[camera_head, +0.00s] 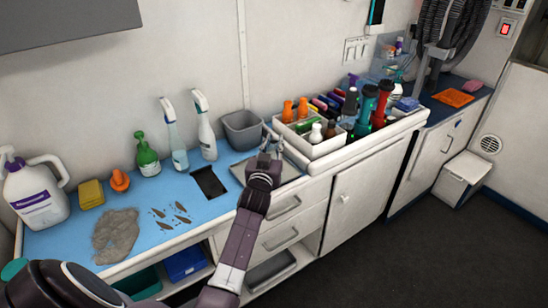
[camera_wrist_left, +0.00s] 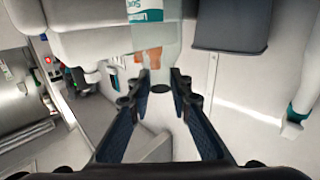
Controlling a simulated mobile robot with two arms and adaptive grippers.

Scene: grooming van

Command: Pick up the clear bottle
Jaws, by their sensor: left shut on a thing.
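The clear bottle (camera_wrist_left: 150,36) shows at the top of the left wrist view, with a white and teal label cut off by the frame edge. Its near end lies at the fingertips of my left gripper (camera_wrist_left: 160,85), which is shut on it. The bottle is hard to make out there, mostly hidden by the fingers. My right gripper is not in view.
The grey bin (camera_head: 242,129) stands just left of the gripper. The white organiser (camera_head: 312,150) with several bottles stands close on the right. Two spray bottles (camera_head: 205,130) (camera_head: 174,140) and a green bottle (camera_head: 147,155) stand farther left. The floor (camera_head: 400,260) is clear.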

